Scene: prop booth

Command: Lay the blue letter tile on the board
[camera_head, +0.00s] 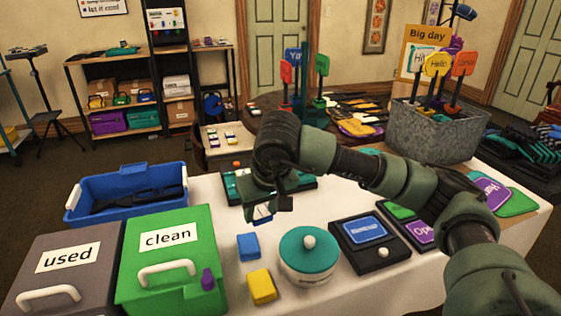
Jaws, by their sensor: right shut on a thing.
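My right gripper (268,204) reaches in from the right and points down over the white table. It is shut on a small blue and white piece, the blue letter tile (262,214), which shows just below the fingers; any letter is too small to read. A dark and teal board (304,182) with small pieces on it lies just behind the gripper, and my wrist hides much of it. The tile appears in front of the board's near edge; whether it touches the table I cannot tell. My left gripper is not in view.
A blue block (248,246), a yellow block (262,287) and a teal-lidded round pot (308,255) stand close in front. The green "clean" box (180,298), grey "used" box (88,262) and blue crate (127,171) fill the left. A black sign stand (387,255) is at right.

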